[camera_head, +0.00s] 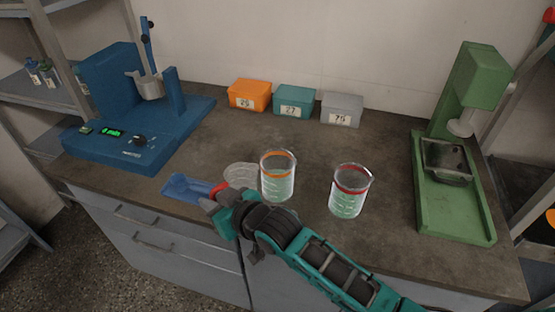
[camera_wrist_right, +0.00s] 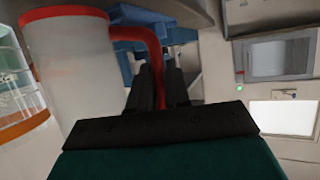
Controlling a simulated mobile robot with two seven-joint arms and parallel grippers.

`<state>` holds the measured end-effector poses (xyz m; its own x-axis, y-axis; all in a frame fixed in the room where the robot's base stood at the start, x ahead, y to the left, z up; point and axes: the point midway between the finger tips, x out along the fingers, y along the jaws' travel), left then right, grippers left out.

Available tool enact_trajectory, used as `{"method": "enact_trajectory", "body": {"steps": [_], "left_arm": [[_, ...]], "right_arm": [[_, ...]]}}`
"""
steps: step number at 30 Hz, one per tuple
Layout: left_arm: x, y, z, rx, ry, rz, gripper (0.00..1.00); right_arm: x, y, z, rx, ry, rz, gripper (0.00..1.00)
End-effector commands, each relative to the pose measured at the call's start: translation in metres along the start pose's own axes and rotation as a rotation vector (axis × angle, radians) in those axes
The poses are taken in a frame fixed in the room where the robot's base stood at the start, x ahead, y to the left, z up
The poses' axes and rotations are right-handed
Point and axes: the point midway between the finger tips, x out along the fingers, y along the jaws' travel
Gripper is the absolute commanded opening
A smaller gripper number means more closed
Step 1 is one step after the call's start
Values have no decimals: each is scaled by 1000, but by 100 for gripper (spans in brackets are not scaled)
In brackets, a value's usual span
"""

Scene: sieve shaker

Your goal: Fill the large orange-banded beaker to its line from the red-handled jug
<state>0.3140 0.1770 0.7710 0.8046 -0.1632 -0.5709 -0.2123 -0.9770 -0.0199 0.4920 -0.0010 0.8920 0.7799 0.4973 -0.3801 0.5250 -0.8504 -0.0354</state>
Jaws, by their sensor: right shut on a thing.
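The orange-banded beaker (camera_head: 277,186) stands upright on the bench in the head view. Its lower part looks pale green with white marks below the band; I cannot tell the exact level. Its orange band also shows at the left of the right wrist view (camera_wrist_right: 18,128). My right gripper (camera_head: 221,196) is shut on the red handle (camera_wrist_right: 150,45) of the jug, left of the beaker. The jug's pale body (camera_wrist_right: 75,75) with a red rim fills the left of the wrist view. In the head view the jug (camera_head: 240,174) is faint and partly hidden. My left gripper is not in view.
A red-banded beaker (camera_head: 350,196) stands to the right. A blue flat piece (camera_head: 187,187) lies at the front edge. A blue machine (camera_head: 125,125) is left, a green one (camera_head: 452,205) right. Orange (camera_head: 249,88), teal (camera_head: 295,93) and grey (camera_head: 342,102) boxes stand behind.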

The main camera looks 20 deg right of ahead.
Motion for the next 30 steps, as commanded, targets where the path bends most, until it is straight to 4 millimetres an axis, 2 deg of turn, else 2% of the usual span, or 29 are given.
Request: {"method": "enact_trajectory", "body": {"steps": [8,12,18,30], "left_arm": [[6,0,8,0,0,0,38],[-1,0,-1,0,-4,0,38],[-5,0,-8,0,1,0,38],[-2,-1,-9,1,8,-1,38]], "right_arm": [[-6,10,-12,113,28,-47,0],[-21,14,-44,176,45,-75,0],[-36,22,-77,267,63,-112,0],[-54,43,-108,451,94,-187,0]]}}
